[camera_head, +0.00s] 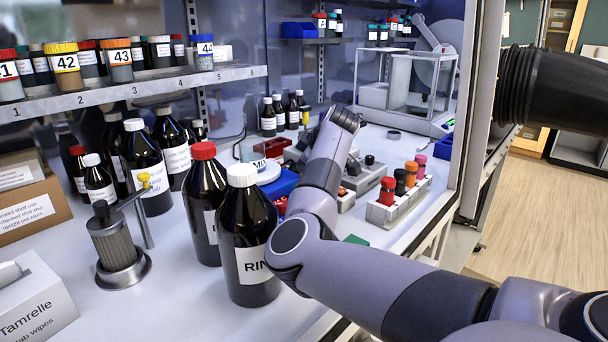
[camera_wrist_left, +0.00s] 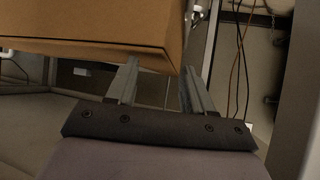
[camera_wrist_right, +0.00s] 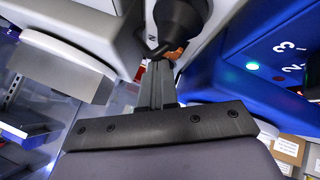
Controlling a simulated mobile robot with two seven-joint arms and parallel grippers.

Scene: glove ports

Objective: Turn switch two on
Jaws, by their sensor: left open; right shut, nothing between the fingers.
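In the right wrist view a blue panel (camera_wrist_right: 262,50) carries the numbers 3 and 2, with a small green light (camera_wrist_right: 252,66) and a red light (camera_wrist_right: 279,79). I cannot make out which switch is switch two or how it is set. My right gripper (camera_wrist_right: 158,72) is shut and empty, its tips close to a dark rounded part (camera_wrist_right: 182,18) with a bit of orange beneath; contact is unclear. In the head view my right gripper (camera_head: 296,157) is low over the bench by a blue item (camera_head: 281,186), partly hidden by my arm. My left gripper (camera_wrist_left: 160,70) is open beneath a cardboard box (camera_wrist_left: 90,30).
Dark bottles, one with a red cap (camera_head: 203,150) and one with a white cap (camera_head: 243,176), stand left of my right arm. A white rack (camera_head: 398,208) with coloured-cap vials stands to its right. A balance enclosure (camera_head: 408,85) stands behind. Cables (camera_wrist_left: 240,60) hang beside the left gripper.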

